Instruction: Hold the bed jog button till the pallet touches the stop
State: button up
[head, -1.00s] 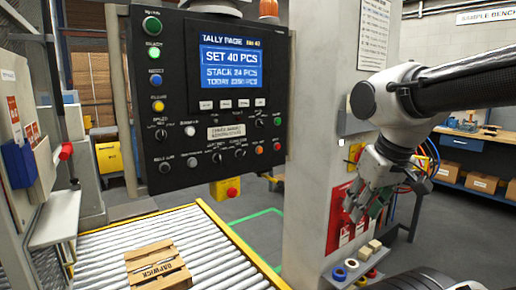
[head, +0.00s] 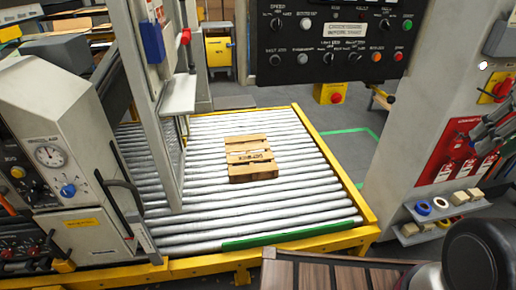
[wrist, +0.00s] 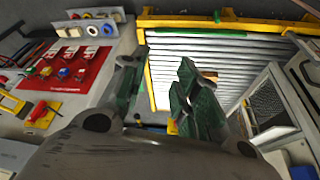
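The wooden pallet (head: 252,170) lies flat on the middle of the roller bed (head: 205,225), with bare rollers all around it. A green strip (head: 290,235) runs along the bed's near edge, clear of the pallet; I cannot tell whether it is the stop. The black control panel (head: 335,75) is cut off at the top. Its lower rows of buttons show, but their labels are too small to tell which is bed jog. My gripper (wrist: 162,72) is open and empty, its green-padded fingers apart. In the head view it shows only partly at the right edge, away from the panel.
A grey post with a red board (head: 455,150) and a small shelf (head: 445,228) of tape rolls and blocks stands at the right. A grey gauge cabinet (head: 60,170) stands at the left. A yellow rail (head: 335,165) edges the bed.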

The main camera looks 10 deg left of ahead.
jog(key=shift+c, duration=0.3)
grip_shut()
dwell(1.1)
